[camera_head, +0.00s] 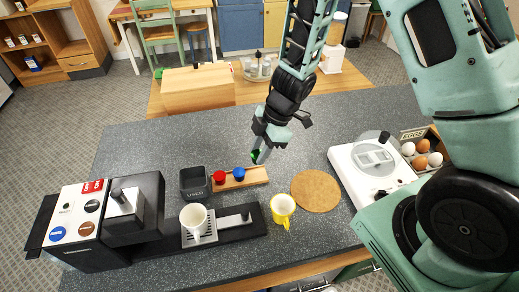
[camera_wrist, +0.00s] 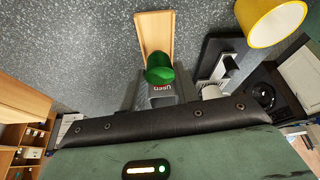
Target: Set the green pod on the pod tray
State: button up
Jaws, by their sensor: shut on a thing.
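My gripper (camera_head: 259,154) is shut on the green pod (camera_head: 254,155), which shows only as a small green patch between the fingers in the head view. In the wrist view the green pod (camera_wrist: 160,68) is plain, in front of the pod tray (camera_wrist: 153,32). In the head view the wooden pod tray (camera_head: 256,176) lies on the dark counter, just below the gripper in the picture. A red pod (camera_head: 219,177) and a blue pod (camera_head: 239,173) stand on its left and middle; its right end is bare. The pod's exact height above the tray cannot be told.
A dark bin marked "USED" (camera_head: 195,182) stands left of the tray. A coffee machine (camera_head: 130,205) with a white mug (camera_head: 194,218) is at front left. A yellow mug (camera_head: 283,209), a round cork mat (camera_head: 316,190) and a white appliance (camera_head: 370,165) are to the right.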

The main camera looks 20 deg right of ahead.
jog(key=shift+f+b, duration=1.8)
jog(key=shift+f, duration=0.8)
jog(key=shift+f+p, duration=0.1)
jog(key=shift+p, duration=0.25)
jog(key=shift+f, duration=0.35)
jog(key=o, duration=1.5)
jog(key=shift+r, duration=0.1)
notch_tip(320, 180, up, 8)
jog(key=p, duration=0.9)
